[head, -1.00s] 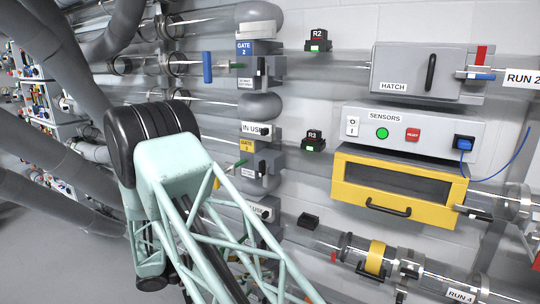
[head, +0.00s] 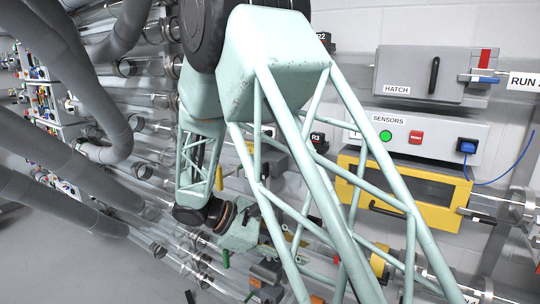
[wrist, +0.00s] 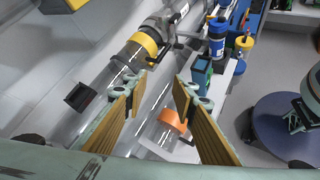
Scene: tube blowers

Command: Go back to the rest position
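My gripper (wrist: 162,92) shows in the wrist view with its two fingers, faced with yellow-brown pads, spread apart. Nothing is between them. Clear tubes run behind and below the fingers, with a yellow band (wrist: 145,42) and an orange collar (wrist: 172,121) beyond the tips. In the head view my pale green lattice arm crosses the middle of the picture. Its wrist is at the lower middle, and the gripper there is partly hidden behind the arm struts.
At the right of the head view are the grey hatch box (head: 418,72), the sensors panel (head: 450,137) and the yellow-framed drawer (head: 445,190). A blue cable (head: 510,168) hangs beside them. Grey hoses (head: 130,70) fill the left. Open floor (head: 50,235) shows at lower left.

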